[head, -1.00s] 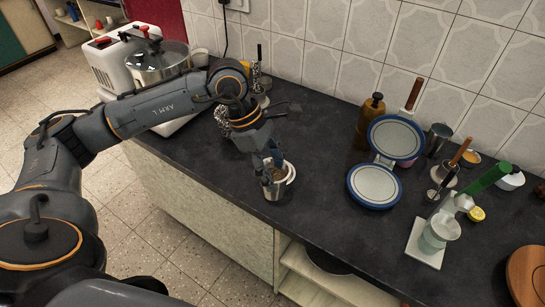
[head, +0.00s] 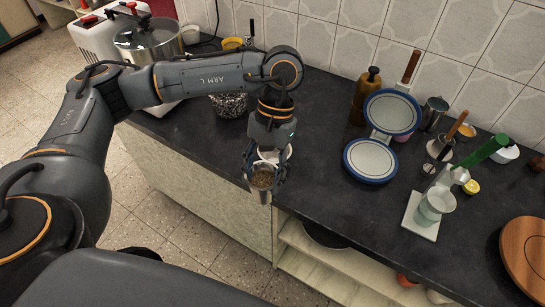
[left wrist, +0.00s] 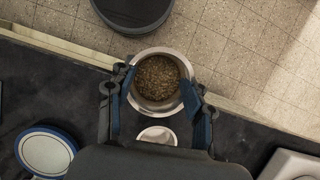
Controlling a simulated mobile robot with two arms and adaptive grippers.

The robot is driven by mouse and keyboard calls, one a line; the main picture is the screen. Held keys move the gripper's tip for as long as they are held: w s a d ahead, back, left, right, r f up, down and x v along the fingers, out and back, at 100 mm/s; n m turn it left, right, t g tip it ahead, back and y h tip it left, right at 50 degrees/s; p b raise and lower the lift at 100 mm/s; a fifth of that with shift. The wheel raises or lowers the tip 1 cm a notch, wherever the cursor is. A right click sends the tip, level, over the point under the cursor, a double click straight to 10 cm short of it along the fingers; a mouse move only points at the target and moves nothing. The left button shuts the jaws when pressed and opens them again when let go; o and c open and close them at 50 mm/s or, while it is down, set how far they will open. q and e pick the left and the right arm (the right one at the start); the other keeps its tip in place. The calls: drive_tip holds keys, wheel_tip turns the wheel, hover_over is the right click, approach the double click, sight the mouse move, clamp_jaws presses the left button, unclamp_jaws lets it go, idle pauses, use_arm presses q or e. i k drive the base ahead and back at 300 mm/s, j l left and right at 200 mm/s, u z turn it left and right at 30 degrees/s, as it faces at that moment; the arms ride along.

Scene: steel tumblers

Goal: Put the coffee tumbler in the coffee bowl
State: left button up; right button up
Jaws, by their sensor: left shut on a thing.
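The steel tumbler (head: 262,193), full of something brown and grainy-looking, is between the fingers of my left gripper (head: 265,179) at the counter's front edge. My left gripper is shut on it. In the left wrist view the tumbler's round rim (left wrist: 158,106) and brown contents show from above, between the two fingers (left wrist: 157,95). A small pale vessel (left wrist: 157,136) sits just behind the tumbler on the counter side; in the head view the gripper partly hides it. I cannot tell whether this vessel is the coffee bowl. My right gripper is not in view.
The dark counter (head: 305,185) is clear right of my gripper. A steel pot (head: 150,42) is at the back left.

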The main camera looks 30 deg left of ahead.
sight(275, 155)
drive_tip(key=i+j, duration=0.1)
drive_tip(key=j, duration=1)
drive_tip(key=i+j, duration=0.15)
drive_tip(key=j, duration=0.4)
drive_tip(key=j+z, duration=0.15)
drive_tip(key=z, duration=0.3)
drive_tip(key=j+z, duration=0.15)
drive_tip(key=z, duration=0.25)
drive_tip(key=j+z, duration=0.15)
drive_tip(key=z, duration=0.3)
